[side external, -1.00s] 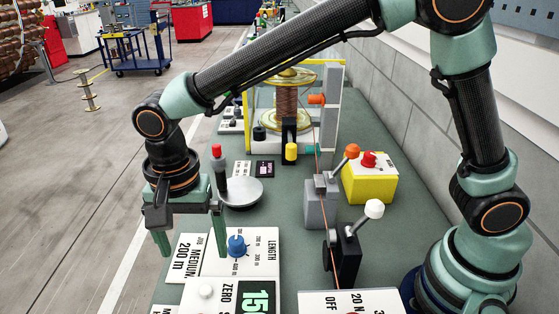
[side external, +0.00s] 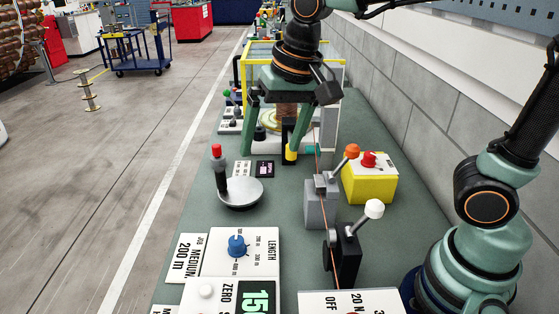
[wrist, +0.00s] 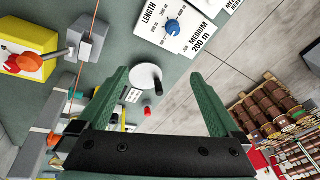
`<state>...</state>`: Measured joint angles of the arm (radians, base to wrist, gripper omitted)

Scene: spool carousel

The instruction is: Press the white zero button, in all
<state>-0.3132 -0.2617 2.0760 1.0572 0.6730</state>
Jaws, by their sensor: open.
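The white zero button (side external: 206,291) is a small round knob on the white panel marked ZERO (side external: 226,297), near the bottom of the side view. Beside it is a dark display with green digits, "15" showing and the rest cut off. My gripper (side external: 271,152) is well behind the button, raised in front of the yellow-framed winder. In the wrist view my gripper (wrist: 158,76) has its two green fingers wide apart with nothing held between them. The zero button does not show in the wrist view.
A blue dial (side external: 237,246) sits on the LENGTH panel just behind the zero panel. A grey disc with a red-topped crank (side external: 240,193), a white-knobbed lever (side external: 373,209) and a yellow box with a red button (side external: 369,180) stand on the green bench.

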